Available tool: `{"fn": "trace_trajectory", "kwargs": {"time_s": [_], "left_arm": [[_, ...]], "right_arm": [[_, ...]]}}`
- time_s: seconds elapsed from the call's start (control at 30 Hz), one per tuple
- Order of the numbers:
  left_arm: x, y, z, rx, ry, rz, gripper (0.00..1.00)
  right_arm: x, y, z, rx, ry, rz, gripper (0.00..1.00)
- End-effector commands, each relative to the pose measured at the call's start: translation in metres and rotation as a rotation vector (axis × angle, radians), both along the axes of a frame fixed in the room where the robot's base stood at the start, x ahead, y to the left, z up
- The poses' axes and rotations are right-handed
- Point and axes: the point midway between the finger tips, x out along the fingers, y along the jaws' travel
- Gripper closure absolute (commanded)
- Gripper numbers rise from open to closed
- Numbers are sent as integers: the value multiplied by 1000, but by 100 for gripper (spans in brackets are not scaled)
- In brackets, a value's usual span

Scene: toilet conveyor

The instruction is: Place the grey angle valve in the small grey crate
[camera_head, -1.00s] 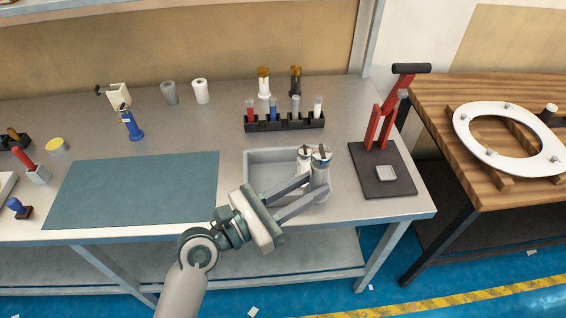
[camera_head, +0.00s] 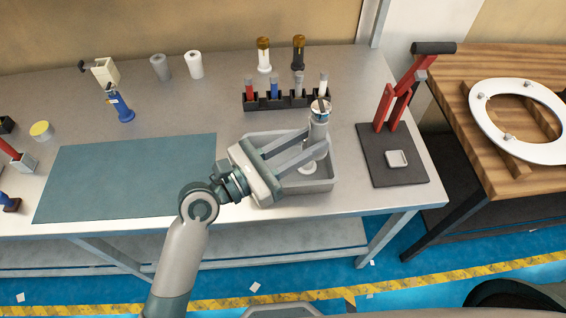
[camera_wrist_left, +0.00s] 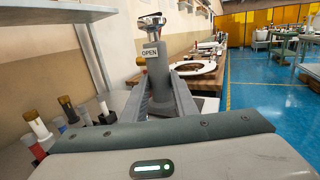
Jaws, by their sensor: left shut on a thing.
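My left gripper (camera_head: 317,142) is shut on the grey angle valve (camera_head: 319,123). The valve is a grey cylinder with a metal top, held upright over the back right of the small grey crate (camera_head: 310,187). In the left wrist view the valve (camera_wrist_left: 157,68) stands between the fingertips with an "OPEN" label facing me. The crate sits at the table's front edge, partly covered by my gripper. A white rounded piece (camera_head: 308,167) shows in the crate below the fingers; what it belongs to is partly hidden. My right gripper is not in view.
A black rack (camera_head: 287,102) with several coloured-top pieces stands behind the crate. A red press on a dark base (camera_head: 393,155) stands right of it. A teal mat (camera_head: 130,180) lies clear on the left.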

Motion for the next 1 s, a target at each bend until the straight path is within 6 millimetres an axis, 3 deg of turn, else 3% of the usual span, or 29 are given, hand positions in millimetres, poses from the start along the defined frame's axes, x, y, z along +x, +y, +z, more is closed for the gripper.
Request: {"fn": "trace_trajectory", "kwargs": {"time_s": [0.17, 0.7, 1.0], "left_arm": [[8, 11, -9, 3, -2, 0, 100], [60, 86, -63, 2, 1, 3, 100], [66, 96, -69, -1, -2, 1, 100]], "right_arm": [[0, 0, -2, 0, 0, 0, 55], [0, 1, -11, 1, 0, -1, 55], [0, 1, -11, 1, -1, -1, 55]]}}
